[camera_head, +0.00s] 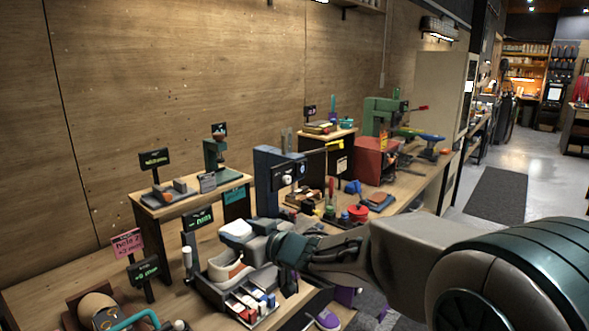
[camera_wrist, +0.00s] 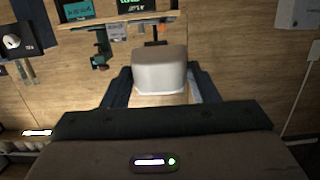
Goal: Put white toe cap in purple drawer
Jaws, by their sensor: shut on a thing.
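The white toe cap (camera_head: 237,229) is held at the end of my gripper (camera_head: 254,232), in the air over the workbench. In the wrist view the toe cap (camera_wrist: 160,69) is a rounded pale block between the two dark fingers of my gripper (camera_wrist: 160,88).
An open dark tray (camera_head: 249,318) with red, white and blue items lies below my gripper. A white-and-tan shoe part (camera_head: 228,268) sits behind it. A blue-grey press (camera_head: 278,178) stands close behind my gripper.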

